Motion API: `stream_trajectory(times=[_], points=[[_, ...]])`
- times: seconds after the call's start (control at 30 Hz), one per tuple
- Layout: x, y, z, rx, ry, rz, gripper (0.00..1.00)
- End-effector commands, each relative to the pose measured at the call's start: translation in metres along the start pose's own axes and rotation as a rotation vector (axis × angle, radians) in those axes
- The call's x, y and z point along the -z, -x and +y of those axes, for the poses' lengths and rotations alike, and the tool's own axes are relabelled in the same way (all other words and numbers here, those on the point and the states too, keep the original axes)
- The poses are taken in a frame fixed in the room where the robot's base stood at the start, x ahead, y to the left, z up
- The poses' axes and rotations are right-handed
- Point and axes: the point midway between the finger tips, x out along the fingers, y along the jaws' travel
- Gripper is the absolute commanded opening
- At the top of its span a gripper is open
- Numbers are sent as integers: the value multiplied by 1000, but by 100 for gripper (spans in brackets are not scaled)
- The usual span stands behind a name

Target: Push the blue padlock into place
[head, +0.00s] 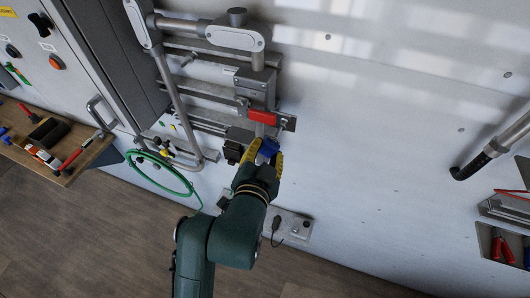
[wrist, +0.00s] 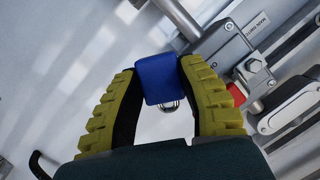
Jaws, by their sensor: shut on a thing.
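The blue padlock (head: 268,147) is between the yellow fingers of my gripper (head: 262,160) in the head view, just below the red handle (head: 262,117) of the wall-mounted switch box (head: 254,84). In the wrist view my gripper (wrist: 160,72) is shut on the blue padlock (wrist: 156,80), one finger on each side. A small metal loop shows at the padlock's lower edge, towards my palm. A grey metal rod (wrist: 178,17) runs close above the padlock; I cannot tell whether they touch. Part of the red handle (wrist: 236,93) shows behind the right finger.
Grey pipes (head: 176,80) and rails surround the switch box. A grey panel (head: 292,226) is low on the wall. The wall to the right is mostly bare up to a pipe (head: 490,150).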

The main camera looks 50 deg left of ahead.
Motion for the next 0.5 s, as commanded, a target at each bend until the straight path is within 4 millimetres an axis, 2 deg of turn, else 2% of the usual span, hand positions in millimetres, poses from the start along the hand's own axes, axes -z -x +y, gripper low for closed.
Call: stream_trajectory(times=[0.5], points=[[7, -20, 0, 0, 0, 1, 3]])
